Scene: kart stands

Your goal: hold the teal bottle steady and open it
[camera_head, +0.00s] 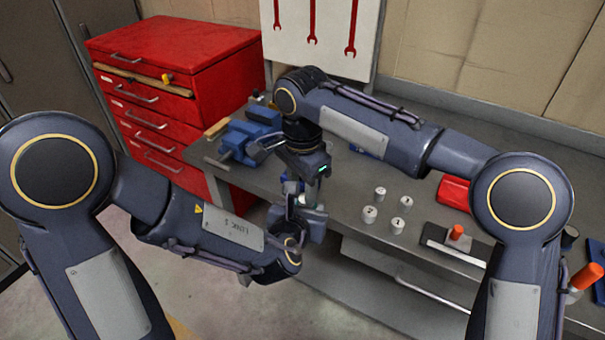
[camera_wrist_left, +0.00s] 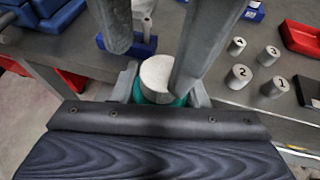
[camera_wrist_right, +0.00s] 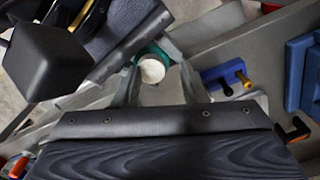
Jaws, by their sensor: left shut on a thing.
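The teal bottle (camera_wrist_left: 172,100) has a round, pale white cap (camera_wrist_left: 157,73) on top. The cap also shows in the right wrist view (camera_wrist_right: 152,70), with a teal edge around it. My left gripper (camera_wrist_left: 163,88) is shut on the bottle, one finger on each side of its body. My right gripper (camera_wrist_right: 158,75) comes from above, with its fingers apart on either side of the cap. In the left wrist view, one right finger overlaps the cap's edge; I cannot tell whether it touches. In the head view, the grippers mostly hide the bottle.
Several numbered white cylinders (camera_head: 397,226) stand on the grey bench (camera_head: 345,208). A blue vise (camera_head: 245,140) is at its left end, beside a red drawer cabinet (camera_head: 165,55).

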